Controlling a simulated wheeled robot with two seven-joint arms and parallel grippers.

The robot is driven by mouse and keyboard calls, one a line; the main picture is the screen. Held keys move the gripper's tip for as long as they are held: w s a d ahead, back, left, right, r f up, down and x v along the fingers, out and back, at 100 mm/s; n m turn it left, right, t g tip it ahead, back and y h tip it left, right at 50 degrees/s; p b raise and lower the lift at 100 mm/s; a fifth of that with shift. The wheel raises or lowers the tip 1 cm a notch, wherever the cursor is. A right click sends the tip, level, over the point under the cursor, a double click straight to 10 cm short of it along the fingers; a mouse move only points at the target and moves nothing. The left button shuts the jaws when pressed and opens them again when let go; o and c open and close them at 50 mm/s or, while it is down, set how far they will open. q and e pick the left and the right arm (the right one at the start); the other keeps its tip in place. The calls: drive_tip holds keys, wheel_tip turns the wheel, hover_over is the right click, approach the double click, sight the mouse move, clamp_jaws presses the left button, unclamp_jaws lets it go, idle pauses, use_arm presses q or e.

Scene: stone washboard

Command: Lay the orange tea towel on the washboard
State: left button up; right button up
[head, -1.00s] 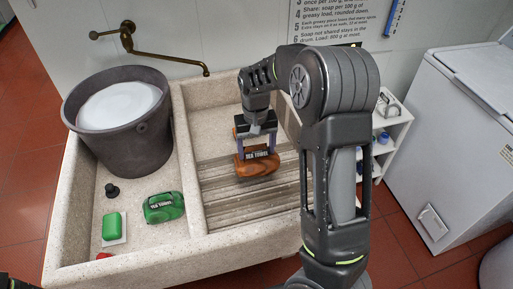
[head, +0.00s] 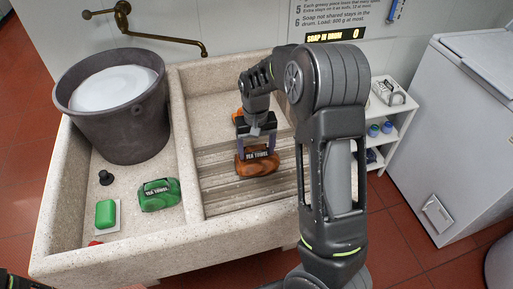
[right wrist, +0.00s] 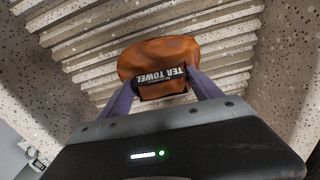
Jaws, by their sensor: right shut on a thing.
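The orange tea towel (head: 258,167) is a rolled bundle with a dark "TEA TOWEL" band. It is over the ridged slats of the washboard (head: 225,196), in the right part of the stone sink. My right gripper (head: 257,150) is shut on it from above. In the right wrist view the towel (right wrist: 158,58) sits between the two purple-grey fingers, with the slats (right wrist: 85,45) behind it. I cannot tell whether it touches the slats. Another small orange patch (head: 238,115) shows behind the gripper, mostly hidden. My left gripper's fingers are not visible.
The left basin holds a dark bucket (head: 112,120) with whitish contents, a green tea towel (head: 159,194), a green block (head: 106,213) and a black plug (head: 105,178). A stone divider (head: 188,160) separates the basins. A brass tap (head: 160,38) reaches over the back. A white shelf (head: 392,130) and chest freezer stand right.

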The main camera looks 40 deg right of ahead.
drive_tip(key=shift+s+f+b, duration=0.15)
drive_tip(key=shift+f+b, duration=0.45)
drive_tip(key=shift+f, duration=0.25)
idle(0.6)
drive_tip(key=o, duration=1.9)
drive_tip(key=shift+a, duration=0.1)
drive_tip(key=shift+r, duration=0.15)
drive_tip(key=shift+r, duration=3.8)
